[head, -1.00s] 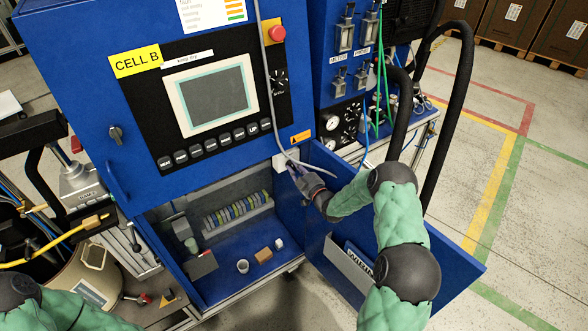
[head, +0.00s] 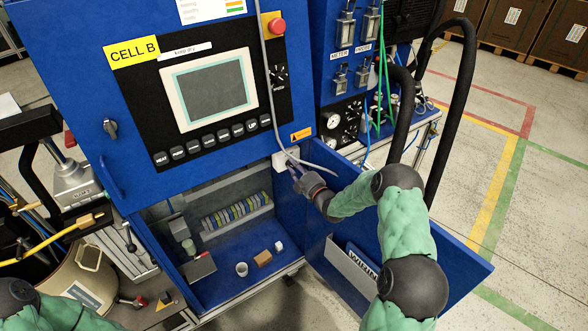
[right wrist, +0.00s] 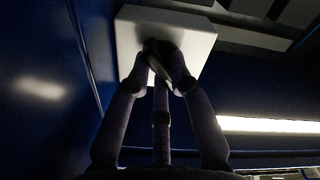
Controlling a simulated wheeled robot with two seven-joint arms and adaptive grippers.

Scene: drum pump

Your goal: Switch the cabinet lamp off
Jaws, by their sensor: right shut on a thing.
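The open lower bay of the blue cabinet (head: 222,160) shows in the head view. A white box (head: 284,160) is at the bay's upper right corner, and it also shows in the right wrist view (right wrist: 195,40). My right gripper (head: 294,171) is at this box from below. In the right wrist view its fingers (right wrist: 163,70) close on a small dark part under the box, mostly hidden by the fingertips. A bright strip (right wrist: 270,125) shows at right there; I cannot tell whether it is the lamp. My left gripper is out of view.
The cabinet door (head: 400,245) stands open to the right, beside my right arm. A grey cable (head: 267,95) hangs down the cabinet front to the white box.

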